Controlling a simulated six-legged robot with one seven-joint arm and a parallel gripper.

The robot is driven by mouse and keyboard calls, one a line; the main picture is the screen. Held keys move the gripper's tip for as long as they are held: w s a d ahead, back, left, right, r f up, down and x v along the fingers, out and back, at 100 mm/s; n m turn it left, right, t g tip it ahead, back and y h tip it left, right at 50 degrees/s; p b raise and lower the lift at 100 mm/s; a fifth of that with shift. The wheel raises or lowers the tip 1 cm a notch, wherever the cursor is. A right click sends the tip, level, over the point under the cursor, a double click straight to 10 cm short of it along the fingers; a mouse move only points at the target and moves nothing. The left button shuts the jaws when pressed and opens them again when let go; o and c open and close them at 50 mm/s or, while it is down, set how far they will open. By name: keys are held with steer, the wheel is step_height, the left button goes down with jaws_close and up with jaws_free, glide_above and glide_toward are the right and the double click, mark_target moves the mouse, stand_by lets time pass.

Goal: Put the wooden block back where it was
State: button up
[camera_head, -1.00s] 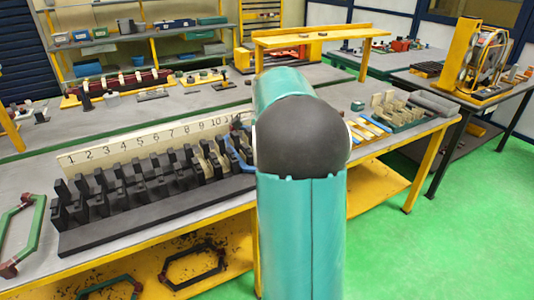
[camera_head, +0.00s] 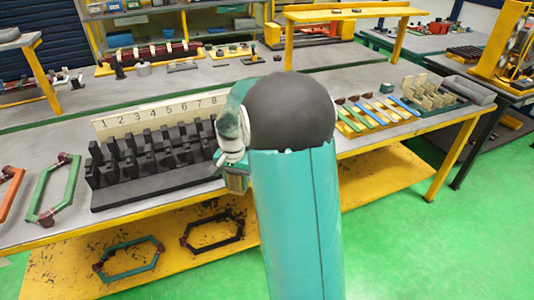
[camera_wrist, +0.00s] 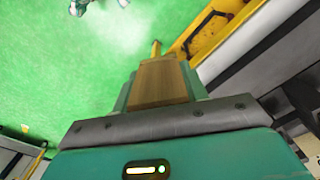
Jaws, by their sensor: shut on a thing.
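The wooden block (camera_wrist: 163,82) is brown and shows in the wrist view, between the two teal fingers of my gripper (camera_wrist: 160,76). My gripper is shut on it. Green floor and a yellow table edge lie beyond the block in that view. In the head view my arm hides the fingers and the block; only part of my wrist shows just left of the arm, by the right part of the black slotted rack (camera_head: 155,170). A green tray (camera_head: 440,112) with several pale wooden pieces stands at the right of the bench.
The numbered board (camera_head: 155,118) stands behind the rack. Several coloured strips (camera_head: 375,113) lie right of my arm. Green and orange hexagonal coils (camera_head: 52,190) lie at the bench's left. More coils (camera_head: 128,258) lie on the yellow lower shelf. The bench behind the rack has clear room.

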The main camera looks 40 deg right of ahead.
steer(key=w+a+f+n, duration=0.3)
steer(key=a+f+n, duration=0.2)
steer(key=a+f, duration=0.2)
steer(key=w+a+f+n, duration=0.3)
steer(key=a+f+n, duration=0.3)
steer(key=a, duration=0.6)
step_height(320, 180, down, 2)
steer(key=shift+w+f, duration=0.2)
steer(key=shift+f, duration=0.05)
